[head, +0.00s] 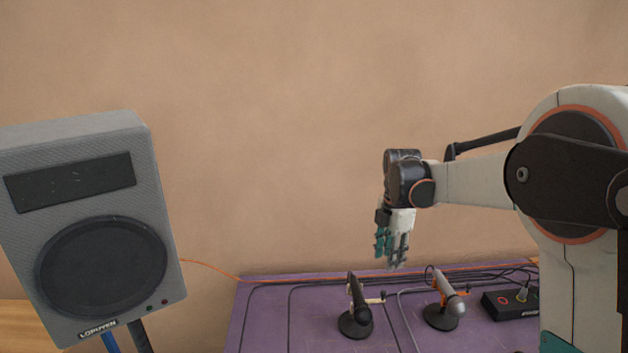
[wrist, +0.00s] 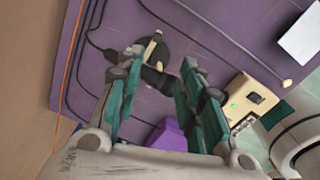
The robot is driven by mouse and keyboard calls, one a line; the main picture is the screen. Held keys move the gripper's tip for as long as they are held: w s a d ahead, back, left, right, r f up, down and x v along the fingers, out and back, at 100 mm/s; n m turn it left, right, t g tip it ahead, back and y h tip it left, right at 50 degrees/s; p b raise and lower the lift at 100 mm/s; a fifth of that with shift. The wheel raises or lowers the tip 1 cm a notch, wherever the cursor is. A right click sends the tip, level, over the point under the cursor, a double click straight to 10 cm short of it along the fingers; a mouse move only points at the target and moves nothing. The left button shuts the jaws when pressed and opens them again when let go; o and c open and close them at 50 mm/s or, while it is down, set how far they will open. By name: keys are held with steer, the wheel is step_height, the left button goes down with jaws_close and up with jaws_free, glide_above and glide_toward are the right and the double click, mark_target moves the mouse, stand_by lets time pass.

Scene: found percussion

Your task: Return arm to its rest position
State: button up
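My arm reaches in from the right in the head view. My gripper (head: 390,258) hangs fingers down above the purple tabletop (head: 262,318), over the area between two microphones. It is open. In the wrist view, the gripper (wrist: 159,65) shows its two teal-padded fingers apart, with a clear gap and nothing held between them. A black microphone on a round stand (head: 357,310) is below and left of the gripper in the head view. A grey and orange microphone (head: 447,298) is below and to the right.
A big grey speaker (head: 88,225) stands at left. A black box with a red mark (head: 512,304) and several cables lie on the table. The wrist view shows a beige box (wrist: 257,97), a white flat piece (wrist: 303,36) and a purple block (wrist: 168,135). The wall is behind.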

steer(key=s+a+r+m+t, duration=0.1)
steer(key=s+r+m+t, duration=0.1)
steer(key=s+r+m, duration=0.4)
steer(key=s+a+r+m+t, duration=0.15)
steer(key=s+m, duration=0.25)
steer(key=s, duration=0.5)
steer(key=s+a+f+m+t, duration=0.1)
steer(key=s+f+m+t, duration=0.2)
steer(key=s+m, duration=0.8)
steer(key=s, duration=0.4)
steer(key=shift+s, duration=0.15)
